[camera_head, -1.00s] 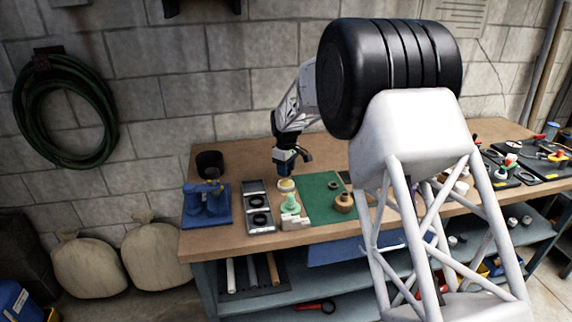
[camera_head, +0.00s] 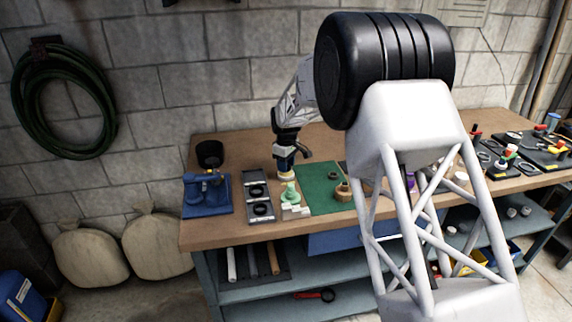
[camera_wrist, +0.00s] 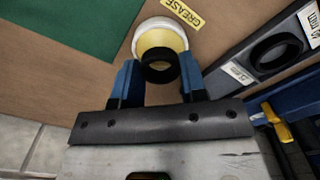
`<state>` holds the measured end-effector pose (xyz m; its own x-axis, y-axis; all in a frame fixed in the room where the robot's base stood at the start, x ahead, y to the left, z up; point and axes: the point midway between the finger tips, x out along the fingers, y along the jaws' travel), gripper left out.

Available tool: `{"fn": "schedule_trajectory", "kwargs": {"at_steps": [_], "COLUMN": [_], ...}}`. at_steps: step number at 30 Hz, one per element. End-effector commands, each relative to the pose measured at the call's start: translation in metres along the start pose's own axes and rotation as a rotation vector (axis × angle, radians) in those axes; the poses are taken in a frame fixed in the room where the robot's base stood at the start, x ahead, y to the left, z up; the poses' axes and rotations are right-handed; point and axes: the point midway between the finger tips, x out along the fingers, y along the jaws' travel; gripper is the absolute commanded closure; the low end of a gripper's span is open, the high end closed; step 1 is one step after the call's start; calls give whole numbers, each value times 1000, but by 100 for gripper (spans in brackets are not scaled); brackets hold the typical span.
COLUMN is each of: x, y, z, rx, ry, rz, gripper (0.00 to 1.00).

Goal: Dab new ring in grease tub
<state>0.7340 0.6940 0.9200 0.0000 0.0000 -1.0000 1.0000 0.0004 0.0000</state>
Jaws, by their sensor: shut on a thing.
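The grease tub (camera_wrist: 160,24) is a round white tub with pale yellow grease, beside a yellow GREASE label (camera_wrist: 183,12) in the wrist view. A black ring (camera_wrist: 160,74) is between the blue fingertips of my gripper (camera_wrist: 159,80), which is shut on it. The ring overlaps the near part of the tub's opening; I cannot tell whether it touches the grease. In the head view, my gripper (camera_head: 285,162) is right over the tub (camera_head: 286,174), and the ring is too small to make out there.
A grey tray (camera_head: 247,203) with black rings lies left of the tub, with a blue fixture (camera_head: 206,196) beyond it. A pale green piece (camera_head: 290,194) stands just in front of the tub. A green mat (camera_head: 320,190) lies to the right.

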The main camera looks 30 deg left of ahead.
Motion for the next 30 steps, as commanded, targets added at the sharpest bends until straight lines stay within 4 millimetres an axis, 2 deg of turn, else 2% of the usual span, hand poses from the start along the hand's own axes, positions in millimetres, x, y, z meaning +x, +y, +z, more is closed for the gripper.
{"fn": "schedule_trajectory", "kwargs": {"at_steps": [30], "x": [6], "y": [0], "z": [0], "rx": [0], "ry": [0], "rz": [0], "gripper": [80]}}
